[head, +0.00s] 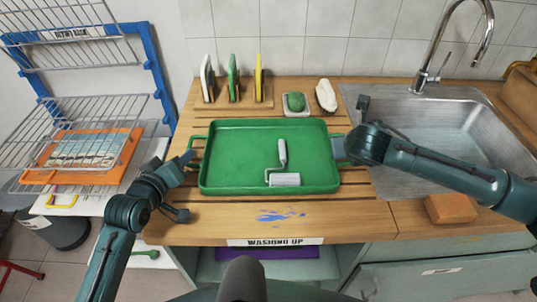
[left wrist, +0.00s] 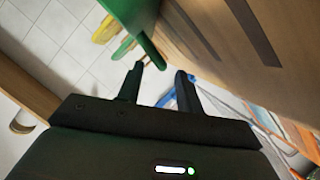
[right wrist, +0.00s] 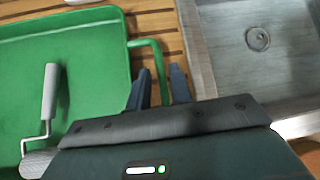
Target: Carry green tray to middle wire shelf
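The green tray (head: 240,179) lies flat on the wooden counter with a paint roller (head: 284,167) in it. My left gripper (head: 188,158) is at the tray's left handle; in the left wrist view its fingers (left wrist: 160,82) are apart, with the green handle beside one fingertip. My right gripper (head: 341,148) is at the right handle; in the right wrist view its fingers (right wrist: 161,85) stand apart on either side of the handle bar (right wrist: 161,62). The blue rack at the left has an empty-looking middle wire shelf (head: 103,102), above an orange tray (head: 128,150).
A sink (head: 400,180) with a tap lies to the right, with an orange-brown block (head: 451,208) at its front. Upright sponges or boards (head: 232,78), a green item in a dish (head: 295,102) and a white item (head: 326,95) stand behind the tray. Blue paint marks the counter's front.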

